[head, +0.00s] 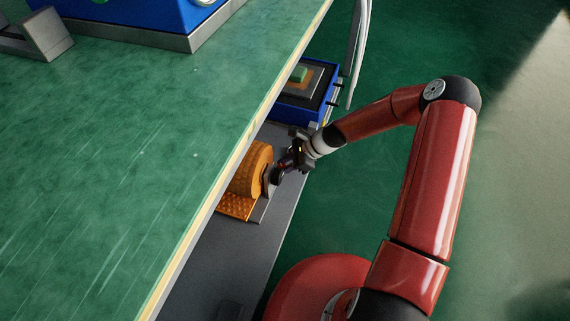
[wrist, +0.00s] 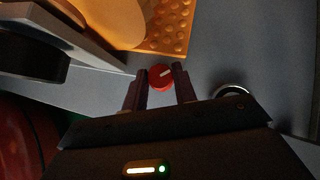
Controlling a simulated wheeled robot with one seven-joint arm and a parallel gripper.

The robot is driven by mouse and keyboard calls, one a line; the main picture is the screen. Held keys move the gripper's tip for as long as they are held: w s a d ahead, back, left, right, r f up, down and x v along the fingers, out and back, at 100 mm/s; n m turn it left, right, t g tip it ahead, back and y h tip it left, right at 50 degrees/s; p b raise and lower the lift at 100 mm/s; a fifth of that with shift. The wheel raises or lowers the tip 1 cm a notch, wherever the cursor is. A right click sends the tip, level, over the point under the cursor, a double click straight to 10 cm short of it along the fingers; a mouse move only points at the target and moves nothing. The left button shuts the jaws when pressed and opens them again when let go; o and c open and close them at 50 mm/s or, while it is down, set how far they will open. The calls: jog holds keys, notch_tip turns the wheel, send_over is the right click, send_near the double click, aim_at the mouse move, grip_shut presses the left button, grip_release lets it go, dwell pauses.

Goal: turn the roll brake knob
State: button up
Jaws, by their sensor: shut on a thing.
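The roll brake knob (wrist: 161,77) is a small red round knob with a pale line across its face, in the wrist view. My gripper (wrist: 160,85) has one finger on each side of the knob and is shut on it. In the head view my gripper (head: 278,174) is at the right side of the orange roll (head: 250,170), under the bench edge. The knob is too small and covered to make out clearly there. The orange roll also shows at the top of the wrist view (wrist: 110,18).
The green bench top (head: 120,150) overhangs the grey lower shelf (head: 240,255) that carries the roll. Green floor is clear to the right.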

jog(key=n+g, duration=0.2)
jog(key=n, duration=0.1)
jog(key=shift+w+n+g, duration=0.2)
jog(key=shift+n+g, duration=0.1)
jog(key=shift+g, duration=0.1)
jog(key=n+g+h, duration=0.1)
jog(key=n+g, duration=0.1)
jog(key=n, duration=0.1)
jog(key=shift+w+a+f+n+h, duration=0.1)
jog(key=shift+w+a+n+h, duration=0.05)
jog(key=shift+n+h, duration=0.2)
jog(key=n+g+h+b, duration=0.1)
jog(key=n+g+h, duration=0.1)
jog(key=n, duration=0.1)
jog(key=shift+w+a+n, duration=0.1)
jog(key=shift+n, duration=0.15)
jog(key=shift+n+g+h+b, duration=0.4)
jog(key=shift+n+g+h, duration=0.3)
jog(key=shift+n+h, duration=0.65)
jog(key=shift+a+n, duration=0.1)
jog(key=shift+n, duration=0.25)
jog(key=o, duration=1)
jog(key=shift+c, duration=0.2)
jog(key=shift+w+r, duration=0.1)
jog(key=shift+r, duration=0.1)
jog(key=v, duration=0.7)
jog(key=shift+w+p, duration=0.25)
jog(key=shift+p, duration=0.1)
